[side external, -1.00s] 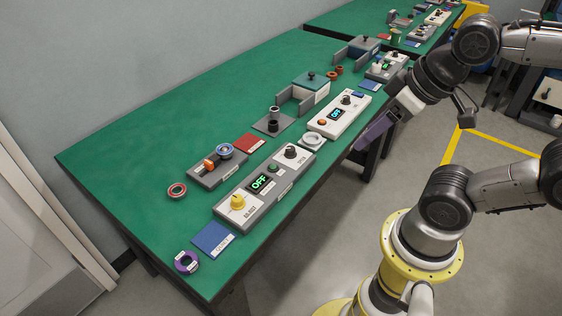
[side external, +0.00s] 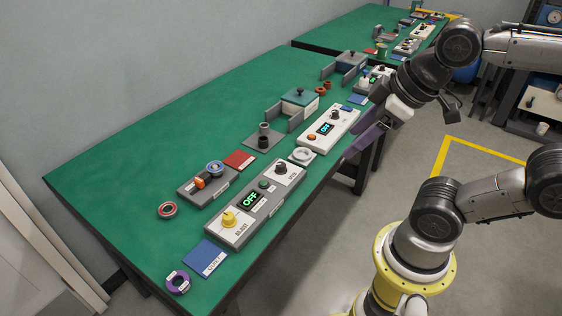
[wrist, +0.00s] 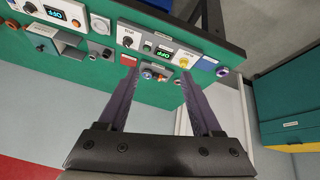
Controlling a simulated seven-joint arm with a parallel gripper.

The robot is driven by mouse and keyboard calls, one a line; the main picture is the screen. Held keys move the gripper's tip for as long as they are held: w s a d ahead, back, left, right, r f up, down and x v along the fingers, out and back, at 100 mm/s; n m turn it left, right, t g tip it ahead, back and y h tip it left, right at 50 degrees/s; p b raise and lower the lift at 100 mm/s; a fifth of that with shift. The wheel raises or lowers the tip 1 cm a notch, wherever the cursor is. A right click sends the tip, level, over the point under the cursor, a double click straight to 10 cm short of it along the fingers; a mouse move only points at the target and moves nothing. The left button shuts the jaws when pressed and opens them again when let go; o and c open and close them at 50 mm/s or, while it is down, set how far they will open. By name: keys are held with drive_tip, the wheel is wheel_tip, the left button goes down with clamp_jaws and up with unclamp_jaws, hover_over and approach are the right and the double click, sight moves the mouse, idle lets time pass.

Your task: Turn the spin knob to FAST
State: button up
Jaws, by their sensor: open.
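The near grey control box (side external: 258,205) stands on the green table with a green OFF display (side external: 250,199). It has a dark knob (side external: 281,168) on a white plate at its far end and a yellow knob (side external: 229,218) at its near end. In the wrist view the dark knob (wrist: 127,41) is at the upper left and the yellow knob (wrist: 184,61) at the upper right. My gripper (side external: 362,142) is beyond the table's front edge, apart from both knobs. Its purple fingers (wrist: 158,72) are open and empty.
A white control box (side external: 328,131) with its own display and dark knob stands farther along. A grey fixture (side external: 203,185), a blue card (side external: 205,257), a purple ring (side external: 178,282) and a red ring (side external: 168,210) surround the near box. Bare table lies behind.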

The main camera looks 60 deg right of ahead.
drive_tip(key=w+d+r+n+g, duration=0.1)
drive_tip(key=w+r+n, duration=0.25)
drive_tip(key=w, duration=0.45)
drive_tip(key=n+g, duration=0.4)
drive_tip(key=g, duration=0.1)
hover_over(281, 164)
wheel_tip(281, 164, down, 14)
drive_tip(key=shift+m, duration=0.25)
wheel_tip(281, 164, down, 14)
drive_tip(key=shift+r, duration=0.1)
clamp_jaws()
